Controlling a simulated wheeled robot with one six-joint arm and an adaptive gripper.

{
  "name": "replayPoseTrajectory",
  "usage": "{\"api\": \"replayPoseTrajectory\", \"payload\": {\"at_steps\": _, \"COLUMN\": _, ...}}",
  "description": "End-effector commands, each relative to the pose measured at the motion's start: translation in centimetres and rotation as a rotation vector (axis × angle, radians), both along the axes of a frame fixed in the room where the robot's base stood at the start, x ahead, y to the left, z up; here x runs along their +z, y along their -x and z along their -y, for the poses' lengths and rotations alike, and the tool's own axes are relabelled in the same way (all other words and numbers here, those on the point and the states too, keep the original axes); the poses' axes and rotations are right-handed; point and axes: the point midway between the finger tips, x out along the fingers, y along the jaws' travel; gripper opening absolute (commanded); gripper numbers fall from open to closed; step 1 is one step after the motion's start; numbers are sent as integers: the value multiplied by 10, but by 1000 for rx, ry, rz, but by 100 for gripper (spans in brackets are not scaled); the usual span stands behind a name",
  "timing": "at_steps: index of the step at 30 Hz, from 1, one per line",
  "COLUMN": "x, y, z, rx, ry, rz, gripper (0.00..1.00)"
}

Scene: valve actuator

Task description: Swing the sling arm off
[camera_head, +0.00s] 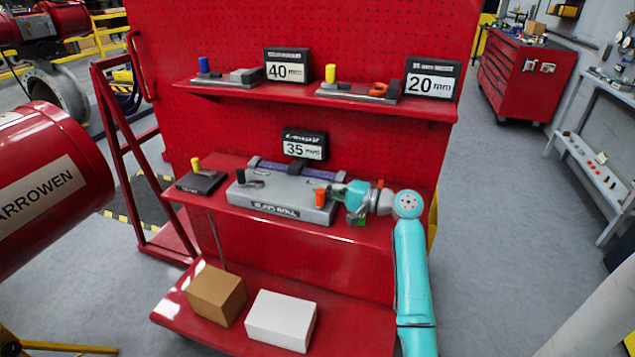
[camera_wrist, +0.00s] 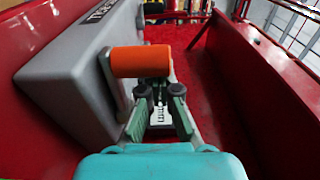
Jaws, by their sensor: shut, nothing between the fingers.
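A grey device (camera_head: 283,199) with a purple strap (camera_head: 284,172) lying over its back sits on the middle red shelf. An orange handle (camera_head: 320,197) stands at its right end. In the wrist view the orange handle (camera_wrist: 141,61) lies across, joined to a grey lever (camera_wrist: 111,85) on the side of the grey housing (camera_wrist: 70,80). My gripper (camera_head: 338,190) comes in from the right, close beside the handle. In the wrist view my gripper (camera_wrist: 159,90) is shut and empty, just below the handle in the picture; I cannot tell whether it touches.
A small dark block with a yellow knob (camera_head: 198,176) sits left of the device. A 35 mm sign (camera_head: 304,145) stands behind. The upper shelf (camera_head: 300,97) overhangs the back. Boxes (camera_head: 281,319) lie on the bottom shelf. Open floor lies right of the rack.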

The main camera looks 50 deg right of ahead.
Motion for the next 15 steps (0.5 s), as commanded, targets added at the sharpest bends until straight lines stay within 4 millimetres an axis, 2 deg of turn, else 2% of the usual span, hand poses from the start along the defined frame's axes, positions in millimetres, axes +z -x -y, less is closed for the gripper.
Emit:
{"api": "replayPoseTrajectory", "payload": {"at_steps": 9, "x": -2, "y": 59, "z": 23, "rx": 1, "ry": -2, "rz": -1, "gripper": 0}}
{"api": "replayPoseTrajectory", "payload": {"at_steps": 15, "x": -1, "y": 86, "z": 37, "rx": -2, "ry": -2, "rz": -1, "gripper": 0}}
